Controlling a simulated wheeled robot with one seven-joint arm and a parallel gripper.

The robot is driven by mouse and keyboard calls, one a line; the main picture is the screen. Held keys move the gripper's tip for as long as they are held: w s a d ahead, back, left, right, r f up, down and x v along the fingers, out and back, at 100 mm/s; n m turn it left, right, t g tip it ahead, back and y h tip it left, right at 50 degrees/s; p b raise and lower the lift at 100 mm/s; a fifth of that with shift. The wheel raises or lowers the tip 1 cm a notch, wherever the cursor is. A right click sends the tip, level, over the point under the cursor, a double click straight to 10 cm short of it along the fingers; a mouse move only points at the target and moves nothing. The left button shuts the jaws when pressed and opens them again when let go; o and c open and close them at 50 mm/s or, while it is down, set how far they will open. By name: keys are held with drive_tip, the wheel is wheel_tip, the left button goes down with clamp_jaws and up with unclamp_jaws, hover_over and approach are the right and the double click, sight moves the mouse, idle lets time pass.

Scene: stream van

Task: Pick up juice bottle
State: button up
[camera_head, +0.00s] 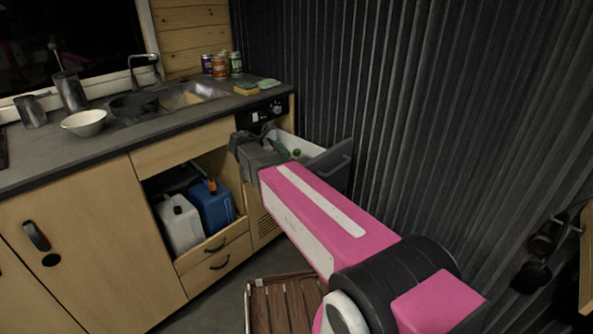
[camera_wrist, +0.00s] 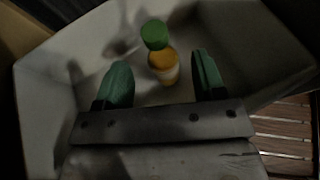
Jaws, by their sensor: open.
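The juice bottle (camera_wrist: 163,66) has a green cap (camera_wrist: 154,35) and an orange body. In the wrist view it stands inside the pale drawer (camera_wrist: 45,100), near the middle. My gripper (camera_wrist: 160,60) is open, its two green fingers apart on either side of the bottle in the picture. The fingers do not visibly touch it, and I cannot tell how deep they reach beside it. In the head view the open drawer (camera_head: 332,162) is at the counter's right end, with my gripper over it. A small green spot there may be the cap or a finger.
The drawer walls surround my gripper closely. The counter (camera_head: 110,142) holds a bowl (camera_head: 84,122), several cans (camera_head: 219,67) and a sponge (camera_head: 246,88). Below, an open cabinet holds a white jug (camera_head: 180,225) and a blue jug (camera_head: 212,206). A corrugated dark wall (camera_head: 420,110) stands right.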

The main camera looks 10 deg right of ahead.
sight(297, 150)
drive_tip(key=x, duration=0.7)
drive_tip(key=shift+w+d, duration=0.15)
drive_tip(key=shift+w, duration=0.25)
drive_tip(key=shift+c, duration=0.4)
drive_tip(key=shift+r, duration=0.1)
clamp_jaws()
